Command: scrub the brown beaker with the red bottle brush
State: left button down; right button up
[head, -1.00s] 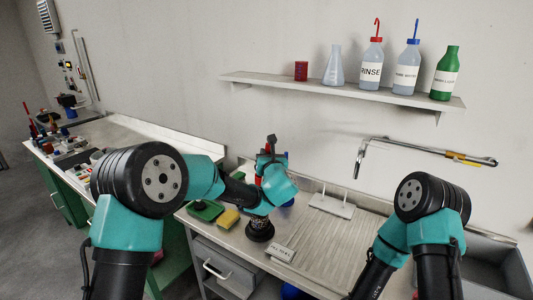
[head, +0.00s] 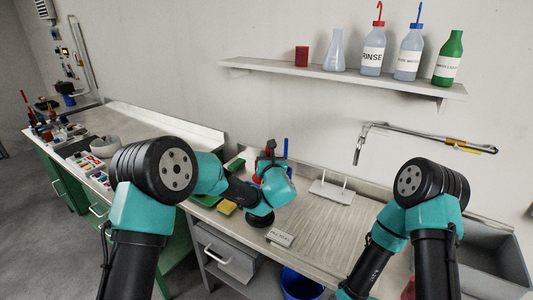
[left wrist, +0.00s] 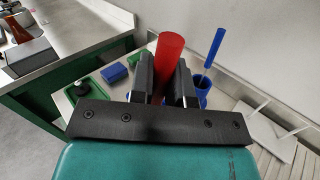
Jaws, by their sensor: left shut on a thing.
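My left gripper (head: 270,148) stands over the left part of the sink counter. In the left wrist view its two fingers (left wrist: 165,85) are shut on a red cylinder, which looks like the handle of the red bottle brush (left wrist: 169,58). The brush's lower part is hidden by the gripper and wrist. I cannot pick out the brown beaker for sure. My right arm comes in at lower right, with its gripper out of the picture.
A blue-handled brush (left wrist: 215,46) stands in a blue holder (left wrist: 202,86) close right of my gripper. A yellow sponge (head: 227,207) and a label plate (head: 280,237) lie nearby. A white peg stand (head: 331,192) is farther back. The ribbed drainboard (head: 320,225) is clear.

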pick_arm(q)
jog(key=shift+f, duration=3.55)
jog(key=shift+s+a, duration=0.1)
jog(key=shift+s, duration=0.05)
